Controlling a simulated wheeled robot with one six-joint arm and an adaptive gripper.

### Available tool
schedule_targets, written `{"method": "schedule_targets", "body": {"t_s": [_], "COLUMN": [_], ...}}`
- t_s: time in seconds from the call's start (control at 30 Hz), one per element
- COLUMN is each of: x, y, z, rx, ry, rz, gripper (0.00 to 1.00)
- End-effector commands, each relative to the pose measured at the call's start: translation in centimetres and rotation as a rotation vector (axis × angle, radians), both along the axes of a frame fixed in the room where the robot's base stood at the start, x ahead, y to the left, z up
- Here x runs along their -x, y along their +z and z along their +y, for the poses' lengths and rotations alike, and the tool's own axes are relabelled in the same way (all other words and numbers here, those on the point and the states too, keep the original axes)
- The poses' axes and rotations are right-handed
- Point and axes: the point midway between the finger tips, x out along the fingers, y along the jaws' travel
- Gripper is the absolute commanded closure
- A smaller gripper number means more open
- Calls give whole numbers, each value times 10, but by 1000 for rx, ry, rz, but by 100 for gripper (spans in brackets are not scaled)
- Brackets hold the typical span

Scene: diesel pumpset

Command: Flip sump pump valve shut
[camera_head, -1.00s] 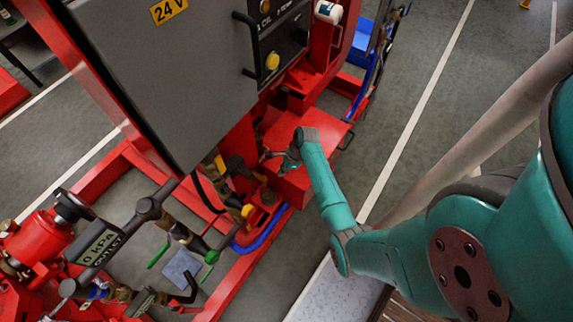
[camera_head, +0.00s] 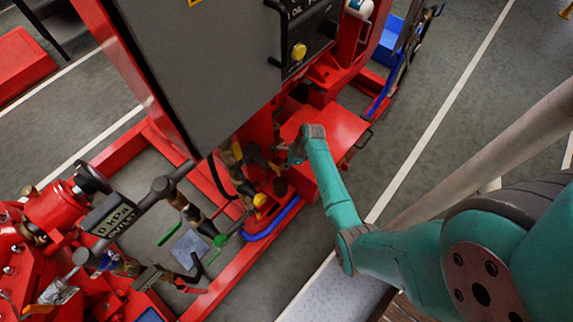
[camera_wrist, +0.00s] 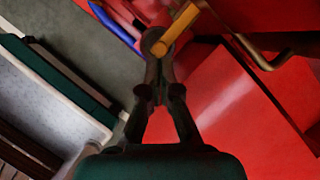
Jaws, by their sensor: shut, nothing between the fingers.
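A yellow lever (camera_wrist: 181,28) with a dark round end lies just beyond my fingertips in the wrist view. I cannot tell for certain whether it is the sump pump valve's handle. My gripper (camera_wrist: 158,72) is shut and empty, its fingertips close to the lever's round end; whether they touch is unclear. In the head view my gripper (camera_head: 284,158) is small and dark, beside the pipework at the left side of a red box. A yellow part (camera_head: 237,151) and a yellow knob (camera_head: 260,200) show on that pipework. Details around the fingertips are partly hidden.
The red box (camera_head: 334,132) stands close to my gripper. A grey cabinet (camera_head: 205,65) rises above the pipework. A blue hose (camera_head: 272,222) runs along the red frame. A brass-coloured rod (camera_wrist: 262,58) crosses the wrist view at upper right. Open floor (camera_head: 455,135) lies to the right.

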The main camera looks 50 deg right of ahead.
Motion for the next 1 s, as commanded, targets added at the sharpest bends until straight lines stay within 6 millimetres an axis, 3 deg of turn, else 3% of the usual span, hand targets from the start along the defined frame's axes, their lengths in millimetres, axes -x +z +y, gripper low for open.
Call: {"method": "schedule_targets", "body": {"t_s": [0.57,1.0], "x": [2,4], "y": [0,0], "z": [9,27], "rx": [0,1], "ry": [-110,-442], "rz": [0,-1], "gripper": [100,100]}}
